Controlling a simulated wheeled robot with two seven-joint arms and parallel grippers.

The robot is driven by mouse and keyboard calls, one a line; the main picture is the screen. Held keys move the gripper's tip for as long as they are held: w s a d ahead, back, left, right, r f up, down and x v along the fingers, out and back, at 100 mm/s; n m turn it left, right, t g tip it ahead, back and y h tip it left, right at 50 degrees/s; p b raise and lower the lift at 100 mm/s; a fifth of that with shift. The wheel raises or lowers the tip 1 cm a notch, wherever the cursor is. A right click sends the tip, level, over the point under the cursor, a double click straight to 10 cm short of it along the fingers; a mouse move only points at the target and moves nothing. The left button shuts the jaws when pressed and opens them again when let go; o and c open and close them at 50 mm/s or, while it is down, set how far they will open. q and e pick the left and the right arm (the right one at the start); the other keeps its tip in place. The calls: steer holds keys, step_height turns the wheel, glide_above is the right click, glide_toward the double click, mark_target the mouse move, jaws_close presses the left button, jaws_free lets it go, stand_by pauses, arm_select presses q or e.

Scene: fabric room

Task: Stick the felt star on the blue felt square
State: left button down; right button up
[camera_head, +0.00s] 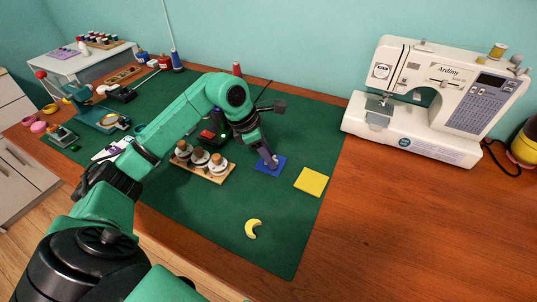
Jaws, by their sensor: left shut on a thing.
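The blue felt square (281,161) lies on the green mat right of centre, partly covered by my left gripper. My left gripper (271,163) points down over the blue square, with its fingertips at or just above it. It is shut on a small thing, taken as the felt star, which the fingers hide. No star shows elsewhere. I cannot tell whether the star touches the square. My right gripper is not in view.
A yellow felt square (312,181) lies right of the blue one, and a yellow felt moon (253,228) lies nearer the front. A wooden rack of spools (204,163) stands left of my gripper. A sewing machine (430,100) stands at the back right. The front right table is clear.

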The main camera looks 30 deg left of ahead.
arm_select(q)
steer(key=shift+f, duration=0.1)
steer(key=shift+c, duration=1.9)
jaws_free()
steer(key=p+v, duration=0.1)
steer(key=v, duration=1.3)
steer(key=shift+r, duration=0.35)
